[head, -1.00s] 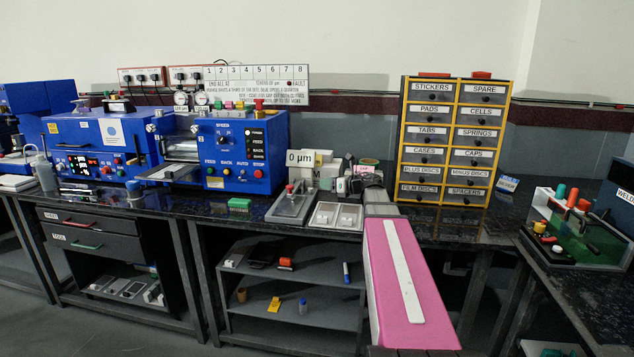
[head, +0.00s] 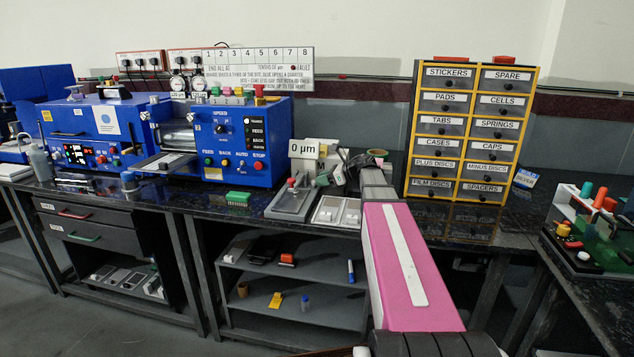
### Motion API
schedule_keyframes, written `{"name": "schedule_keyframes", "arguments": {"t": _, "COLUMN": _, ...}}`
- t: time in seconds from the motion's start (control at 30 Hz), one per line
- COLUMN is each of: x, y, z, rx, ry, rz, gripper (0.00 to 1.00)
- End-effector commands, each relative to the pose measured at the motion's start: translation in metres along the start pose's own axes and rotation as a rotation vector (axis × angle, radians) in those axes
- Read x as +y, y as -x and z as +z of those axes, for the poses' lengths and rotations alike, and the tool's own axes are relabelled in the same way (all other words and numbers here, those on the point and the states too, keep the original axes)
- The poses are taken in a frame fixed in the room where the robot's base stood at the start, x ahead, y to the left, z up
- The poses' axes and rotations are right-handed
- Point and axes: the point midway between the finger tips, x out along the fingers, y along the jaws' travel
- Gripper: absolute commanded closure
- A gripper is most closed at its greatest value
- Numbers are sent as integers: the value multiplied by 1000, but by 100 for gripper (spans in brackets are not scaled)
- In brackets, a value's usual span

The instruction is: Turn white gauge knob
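Two round white-faced dial gauges (head: 177,83) and (head: 198,82) stand on top of the blue roller machine (head: 220,137). A small pale knob (head: 145,115) shows at the left of its rollers; I cannot tell whether it is the white gauge knob. A white "0 µm" display (head: 304,149) stands on the bench right of the machine. My arm reaches from the lower right to the bench. My gripper (head: 334,178) seems to be at its far end, right of the display and apart from the dials. Its fingers are too small to read.
A grey press plate (head: 291,203) and a pale tray (head: 337,212) lie on the bench below my gripper. A green block (head: 238,198) sits at the front edge. A yellow-framed drawer cabinet (head: 470,130) stands right of my arm.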

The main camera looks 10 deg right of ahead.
Motion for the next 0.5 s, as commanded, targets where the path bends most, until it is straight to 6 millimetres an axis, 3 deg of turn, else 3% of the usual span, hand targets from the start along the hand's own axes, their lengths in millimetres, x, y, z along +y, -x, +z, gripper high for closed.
{"name": "schedule_keyframes", "arguments": {"t": 0.2, "x": 0, "y": -23, "z": 0, "rx": 0, "ry": -1, "rz": 0, "gripper": 66}}
{"name": "schedule_keyframes", "arguments": {"t": 0.5, "x": 0, "y": -27, "z": 0, "rx": -1, "ry": -1, "rz": -1, "gripper": 66}}
